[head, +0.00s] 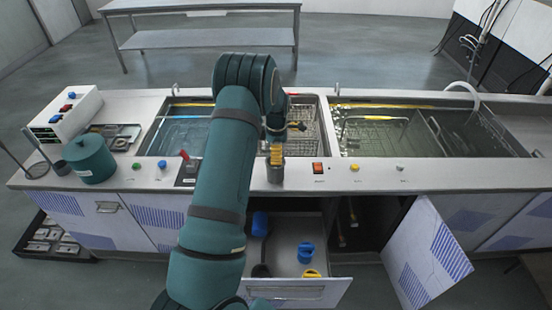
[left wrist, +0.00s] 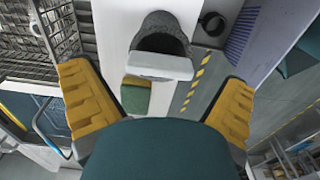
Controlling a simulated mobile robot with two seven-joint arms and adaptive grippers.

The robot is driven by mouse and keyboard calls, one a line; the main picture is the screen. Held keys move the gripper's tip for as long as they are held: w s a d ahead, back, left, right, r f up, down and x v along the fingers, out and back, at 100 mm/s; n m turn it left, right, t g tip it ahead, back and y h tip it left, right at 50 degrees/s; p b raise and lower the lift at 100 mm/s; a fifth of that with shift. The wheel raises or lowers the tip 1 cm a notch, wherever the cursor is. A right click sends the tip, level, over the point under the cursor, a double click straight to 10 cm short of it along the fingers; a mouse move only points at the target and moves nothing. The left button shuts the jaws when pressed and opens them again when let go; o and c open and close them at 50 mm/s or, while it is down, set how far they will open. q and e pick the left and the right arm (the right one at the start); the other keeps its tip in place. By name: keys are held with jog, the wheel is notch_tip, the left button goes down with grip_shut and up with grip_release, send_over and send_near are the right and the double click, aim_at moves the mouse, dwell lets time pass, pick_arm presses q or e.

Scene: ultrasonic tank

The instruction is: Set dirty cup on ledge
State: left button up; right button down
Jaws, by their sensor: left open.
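In the left wrist view the cup (left wrist: 160,42) shows dark with a pale grey band, ahead of my fingers. My left gripper (head: 277,152) is just above the cup in the head view. Its yellow fingers are open, one to each side, with nothing held between them (left wrist: 156,76). Whether a finger touches the cup cannot be told. A small green and yellow block (left wrist: 137,95) lies near the cup in the left wrist view. My right gripper is not in view.
A left basin (head: 185,135) and a right basin (head: 395,125) hold wire racks. Below the ledge, a drawer (head: 290,290) is pulled out with blue and yellow items, and a cabinet door (head: 425,255) stands open. A teal pot (head: 90,160) stands at left.

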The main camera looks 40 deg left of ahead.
pick_arm(q)
notch_tip(320, 180, up, 9)
jog(key=s+d+f+m+t+h, duration=0.1)
jog(key=s+d+f+m, duration=0.2)
jog(key=d+f+m, duration=0.45)
jog(key=s+d+f+m+h, duration=0.15)
jog(key=d+f+m, duration=0.25)
jog(key=d+f, duration=0.6)
jog(key=s+d+m+t+h, duration=0.1)
jog(key=s+d+m, duration=1.1)
jog(key=s+d, duration=0.3)
jog(key=d, duration=0.3)
jog(key=shift+d+h, duration=0.35)
jog(key=shift+d, duration=0.05)
jog(key=shift+s+m, duration=0.2)
jog(key=shift+m, duration=0.05)
